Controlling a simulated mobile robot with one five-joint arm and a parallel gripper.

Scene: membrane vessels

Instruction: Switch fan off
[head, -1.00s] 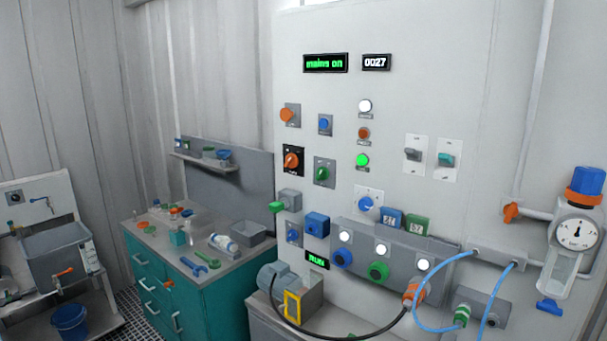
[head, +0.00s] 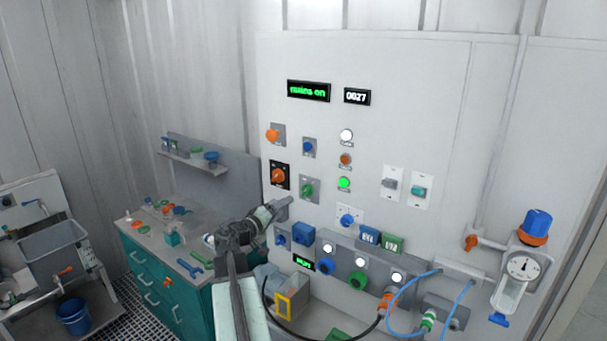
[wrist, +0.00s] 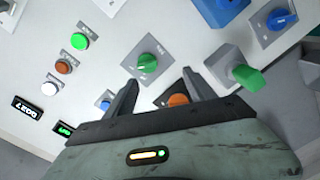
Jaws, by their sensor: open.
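No label for the fan is readable, so I cannot tell which control is its switch. On the grey wall panel (head: 420,120) are a green knob (head: 307,189), an orange knob on a black plate (head: 279,176), an orange knob above it (head: 272,135) and two rocker switches, one grey (head: 391,184), one teal (head: 418,190). My gripper (head: 280,212) is in front of the panel's left part. In the wrist view my gripper (wrist: 160,83) is open and empty. The green knob (wrist: 147,63) shows between the fingertips; the orange knob (wrist: 178,99) is partly hidden behind the gripper.
A grey box with a green handle (wrist: 247,77) juts out beside the right finger in the wrist view. Sockets with a black cable and blue hoses (head: 400,300) fill the panel's lower part. A teal cabinet (head: 150,270) stands at left. The display reads "mains on" (head: 308,91).

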